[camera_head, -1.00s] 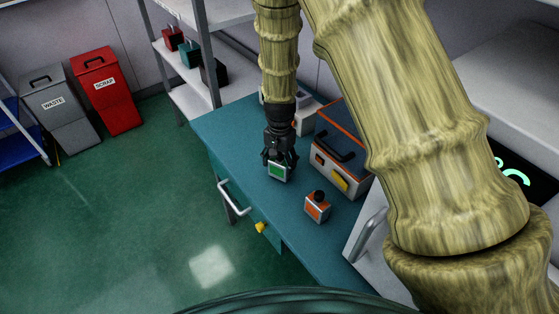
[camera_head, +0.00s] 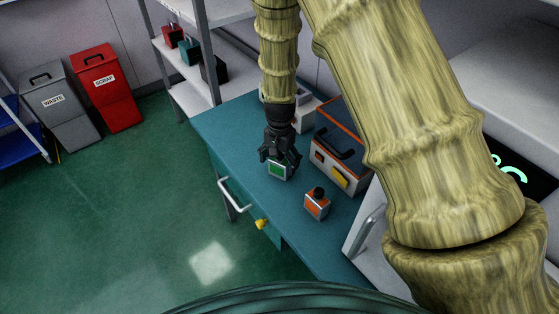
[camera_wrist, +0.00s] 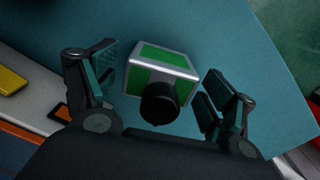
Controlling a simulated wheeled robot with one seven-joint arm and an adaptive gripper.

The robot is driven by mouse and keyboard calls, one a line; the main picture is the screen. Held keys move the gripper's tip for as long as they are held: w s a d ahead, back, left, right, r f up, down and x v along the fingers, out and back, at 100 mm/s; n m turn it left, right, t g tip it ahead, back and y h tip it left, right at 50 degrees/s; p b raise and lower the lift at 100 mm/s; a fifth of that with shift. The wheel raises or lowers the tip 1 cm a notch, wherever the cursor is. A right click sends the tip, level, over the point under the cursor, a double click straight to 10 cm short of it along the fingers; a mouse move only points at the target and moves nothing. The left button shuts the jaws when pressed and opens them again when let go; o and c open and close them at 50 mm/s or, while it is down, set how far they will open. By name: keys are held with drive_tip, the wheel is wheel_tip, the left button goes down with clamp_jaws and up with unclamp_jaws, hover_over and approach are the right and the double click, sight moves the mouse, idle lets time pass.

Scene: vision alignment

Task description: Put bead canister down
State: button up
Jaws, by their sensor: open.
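The bead canister looks to be the small box with green panels, silver edges and a black round cap. It stands on the teal bench in the head view (camera_head: 279,170) and shows between the fingers in the wrist view (camera_wrist: 160,66). My gripper (camera_head: 279,160) is over it, pointing down. In the wrist view my gripper (camera_wrist: 155,88) is open, with a finger on each side and a gap between each finger and the box. Its base looks to rest on the bench; the gripper partly hides its top in the head view.
A similar orange canister (camera_head: 317,204) stands on the teal bench (camera_head: 225,130) to the right. A grey-and-orange toolbox (camera_head: 340,155) with a handle and yellow latch is close behind. A white object (camera_head: 304,112) sits further back. Bare bench lies left and in front.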

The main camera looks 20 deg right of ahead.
drive_tip(key=shift+r, duration=0.2)
drive_tip(key=shift+r+b, duration=2.05)
drive_tip(key=shift+r, duration=3.85)
